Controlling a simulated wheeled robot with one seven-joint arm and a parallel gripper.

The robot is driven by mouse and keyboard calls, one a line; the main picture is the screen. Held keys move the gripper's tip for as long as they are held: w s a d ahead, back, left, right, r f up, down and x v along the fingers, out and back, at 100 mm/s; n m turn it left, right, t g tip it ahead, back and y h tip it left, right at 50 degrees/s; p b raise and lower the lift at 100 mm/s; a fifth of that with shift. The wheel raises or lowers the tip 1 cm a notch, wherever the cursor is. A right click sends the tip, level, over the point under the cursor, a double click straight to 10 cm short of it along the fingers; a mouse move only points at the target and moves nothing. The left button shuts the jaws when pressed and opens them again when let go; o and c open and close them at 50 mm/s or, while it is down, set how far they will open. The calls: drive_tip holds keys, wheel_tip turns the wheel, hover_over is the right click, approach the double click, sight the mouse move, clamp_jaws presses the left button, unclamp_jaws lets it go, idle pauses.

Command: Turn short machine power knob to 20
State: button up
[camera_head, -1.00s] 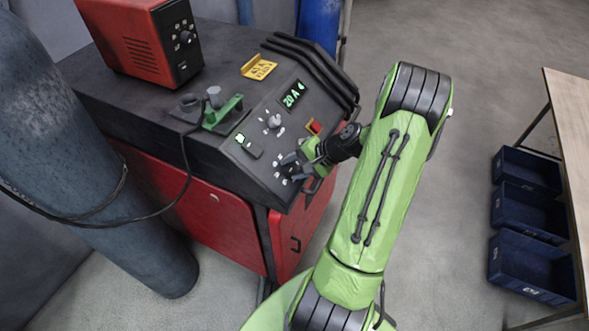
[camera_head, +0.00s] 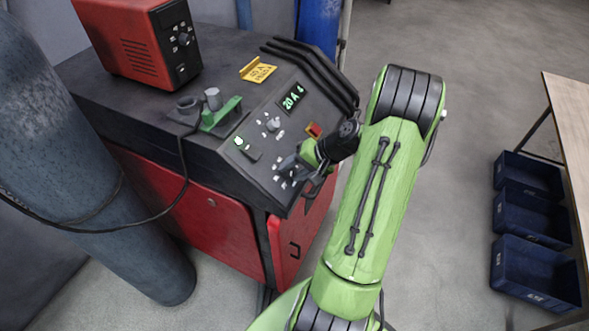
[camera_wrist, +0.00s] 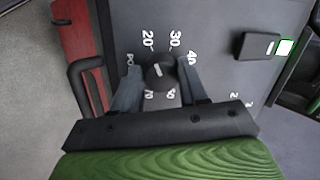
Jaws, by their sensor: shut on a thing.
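The dark round power knob (camera_wrist: 161,73) sits on the sloped machine panel (camera_head: 250,170), ringed by white numbers. A short white mark shows on its face; I cannot tell for sure which number it points at. The 20 (camera_wrist: 147,40) and 30 (camera_wrist: 174,40) stand on the knob's upper side in the wrist view. My gripper (camera_wrist: 160,78) is shut on the knob, one grey finger on each side. The green display (camera_head: 293,97) appears to read 20 A.
Another knob (camera_head: 273,125) and a red-and-yellow switch (camera_head: 314,130) are close to my gripper. A green clamp (camera_head: 221,115) and red box (camera_head: 128,45) rest on the machine top. A gas cylinder (camera_head: 85,170) stands left; blue bins (camera_head: 533,270) and a table (camera_head: 572,110) stand right.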

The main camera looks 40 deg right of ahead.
drive_tip(key=o, duration=1)
drive_tip(key=shift+o, duration=0.2)
drive_tip(key=p+v, duration=0.3)
drive_tip(key=v, duration=1.2)
drive_tip(key=shift+s+r, duration=0.25)
drive_tip(key=shift+r, duration=0.05)
drive_tip(key=shift+d, duration=0.1)
